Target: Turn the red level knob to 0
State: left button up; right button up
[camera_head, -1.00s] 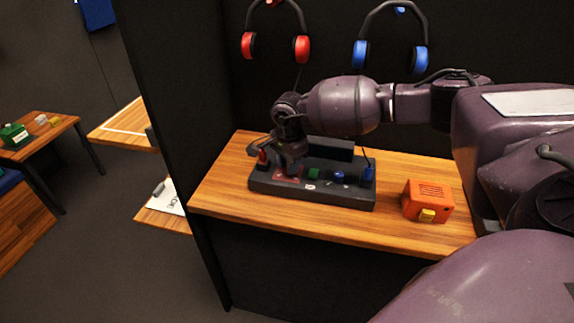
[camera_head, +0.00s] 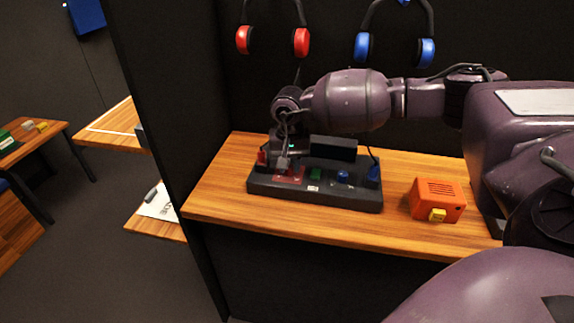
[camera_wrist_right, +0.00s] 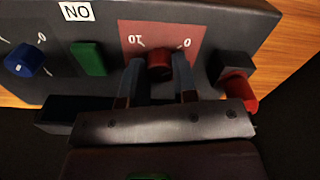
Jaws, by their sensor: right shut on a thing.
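The red level knob (camera_wrist_right: 160,62) sits on a red plate (camera_wrist_right: 190,32) of the dark control panel (camera_head: 335,200), with marks 10 and 0 upside down in the right wrist view. My right gripper (camera_wrist_right: 160,74) is shut on the knob, one finger on each side. The knob's pointer is not clear. In the head view my right gripper (camera_head: 286,164) comes down over the red plate (camera_head: 290,179) and hides the knob. My left gripper is not in view.
A red lever (camera_wrist_right: 238,90) stands close beside the gripper. A green button (camera_wrist_right: 89,58) and a blue knob (camera_wrist_right: 24,59) are on the other side. An orange box (camera_head: 437,200) stands right of the panel. Headphones (camera_head: 300,42) hang on the wall behind.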

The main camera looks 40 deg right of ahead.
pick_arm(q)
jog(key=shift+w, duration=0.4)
pick_arm(e)
jog(key=shift+n, duration=0.8)
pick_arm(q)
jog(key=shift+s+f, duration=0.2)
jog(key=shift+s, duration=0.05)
pick_arm(e)
jog(key=shift+r, duration=0.1)
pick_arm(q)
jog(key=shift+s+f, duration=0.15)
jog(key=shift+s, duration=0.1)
pick_arm(e)
jog(key=o, duration=0.9)
jog(key=shift+r, duration=0.25)
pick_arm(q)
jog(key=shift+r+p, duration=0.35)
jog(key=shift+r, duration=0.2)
pick_arm(e)
notch_tip(320, 180, up, 10)
jog(key=shift+r, duration=0.15)
